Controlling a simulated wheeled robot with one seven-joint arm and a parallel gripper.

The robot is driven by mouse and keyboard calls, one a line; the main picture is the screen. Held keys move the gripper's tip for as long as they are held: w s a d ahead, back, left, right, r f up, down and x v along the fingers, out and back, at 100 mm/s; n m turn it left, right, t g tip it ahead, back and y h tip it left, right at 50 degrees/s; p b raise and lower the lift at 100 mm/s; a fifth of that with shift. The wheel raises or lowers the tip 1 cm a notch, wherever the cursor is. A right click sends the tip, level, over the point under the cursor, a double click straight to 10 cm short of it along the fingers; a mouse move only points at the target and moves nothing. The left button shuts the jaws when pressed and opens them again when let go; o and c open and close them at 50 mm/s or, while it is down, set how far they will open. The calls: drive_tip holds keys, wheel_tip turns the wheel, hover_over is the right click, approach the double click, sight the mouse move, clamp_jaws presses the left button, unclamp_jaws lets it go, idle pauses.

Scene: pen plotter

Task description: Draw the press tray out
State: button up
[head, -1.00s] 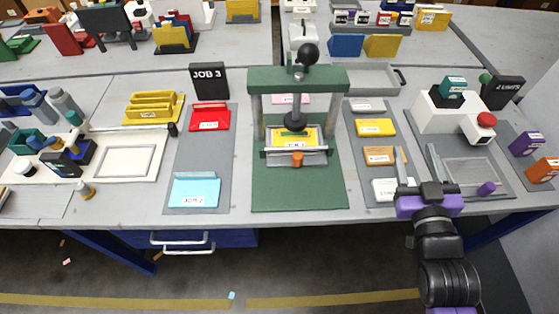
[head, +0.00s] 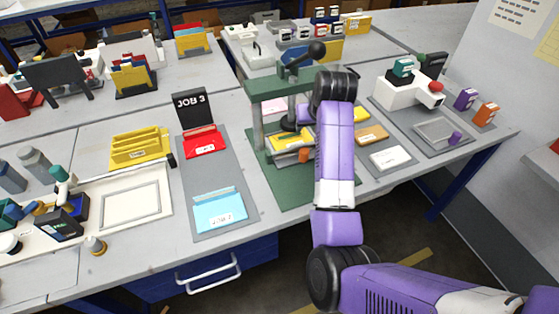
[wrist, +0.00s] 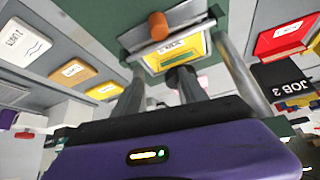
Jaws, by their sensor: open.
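The press tray (head: 283,158) is a pale tray on the green base of the green press (head: 262,88), with an orange knob (head: 305,155) at its front. A yellow card (head: 288,140) lies on it, under the black ram. In the wrist view the tray's front edge (wrist: 187,29), orange knob (wrist: 158,25) and yellow card (wrist: 176,53) show near the top. My gripper (wrist: 160,77) is open and faces the press, apart from the knob. In the head view my purple arm hides the gripper and the press's right side.
To the right lie an orange card (head: 371,135) and a white card (head: 391,159). A black ball-ended lever (head: 317,49) tops the press.

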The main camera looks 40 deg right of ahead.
sight(305, 151)
drive_tip(key=shift+g+y, duration=0.6)
drive_tip(key=shift+g, duration=0.3)
drive_tip(key=f, duration=0.3)
drive_tip(key=a+f, duration=0.1)
drive_tip(key=f, duration=0.6)
drive_tip(key=shift+s+a, duration=0.15)
drive_tip(key=shift+a, duration=0.2)
clamp_jaws()
